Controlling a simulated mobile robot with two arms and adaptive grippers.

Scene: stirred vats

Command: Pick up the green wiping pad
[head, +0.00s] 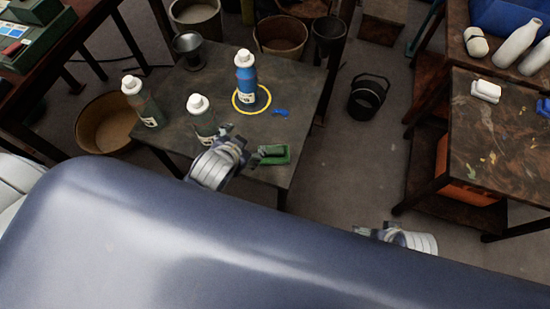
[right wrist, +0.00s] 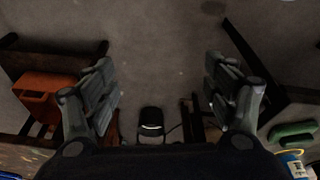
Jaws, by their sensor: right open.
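The green wiping pad (head: 274,155) lies on the dark table near its front right corner in the head view. It also shows at the right edge of the right wrist view (right wrist: 293,134). My left gripper (head: 237,143) is just left of the pad, over the table's front part. Whether its fingers are apart is too small to tell, and I cannot tell whether it touches the pad. My right gripper (head: 364,231) is out to the right, over the floor beyond the table. In the right wrist view its fingers (right wrist: 162,95) are wide apart with nothing between them.
A blue bottle (head: 246,78) stands within a yellow ring (head: 267,105) on the table (head: 300,85). A white-capped bottle (head: 199,107) stands behind my left gripper, partly hidden. A black bucket (head: 366,98) sits on the floor. Another table (head: 500,135) stands at right.

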